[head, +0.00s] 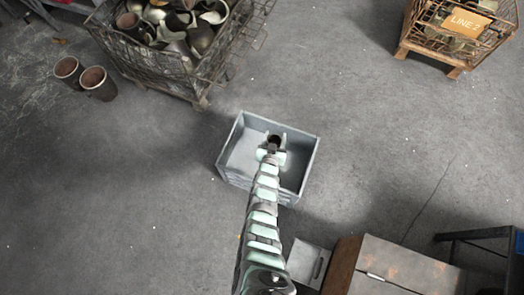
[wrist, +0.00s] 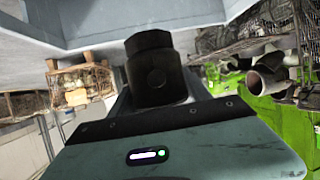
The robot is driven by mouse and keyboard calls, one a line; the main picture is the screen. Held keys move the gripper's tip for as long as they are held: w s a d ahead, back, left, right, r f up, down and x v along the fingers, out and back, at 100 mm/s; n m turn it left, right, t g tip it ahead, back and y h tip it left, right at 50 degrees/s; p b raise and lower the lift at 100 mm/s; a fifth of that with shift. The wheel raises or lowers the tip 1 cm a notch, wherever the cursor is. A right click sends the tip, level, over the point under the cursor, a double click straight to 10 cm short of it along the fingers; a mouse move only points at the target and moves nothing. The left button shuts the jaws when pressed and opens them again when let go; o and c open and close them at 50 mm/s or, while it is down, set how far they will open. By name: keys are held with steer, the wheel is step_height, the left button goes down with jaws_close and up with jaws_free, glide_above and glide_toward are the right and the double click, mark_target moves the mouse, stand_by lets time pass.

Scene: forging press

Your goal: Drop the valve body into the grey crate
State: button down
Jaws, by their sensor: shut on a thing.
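The grey crate (head: 238,158) stands open on the concrete floor in the middle of the head view. My gripper (head: 274,146) is over the right part of the crate's opening, as seen from above. It is shut on the dark valve body (wrist: 152,66), which fills the middle of the wrist view. In the head view only a small dark part of the valve body shows between the fingers. Pale grey-blue surfaces, likely the crate (wrist: 95,22), fill the top of the wrist view. How high the valve body is above the crate's floor I cannot tell.
A wire mesh bin (head: 165,68) of metal parts stands at upper left, beside two brown pots (head: 98,82). Another mesh bin with an orange LINE 2 sign (head: 467,22) is at upper right. Floor around the crate is mostly clear.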

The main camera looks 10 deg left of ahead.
step_height(320, 180, down, 2)
steer(key=shift+w+f+b, duration=0.1)
steer(key=shift+b, duration=0.6)
steer(key=shift+c, duration=2)
jaws_free()
steer(key=d+p+v, duration=0.1)
steer(key=p+v, duration=0.3)
steer(key=v, duration=0.7)
steer(key=shift+a, duration=0.5)
steer(key=shift+f, duration=0.1)
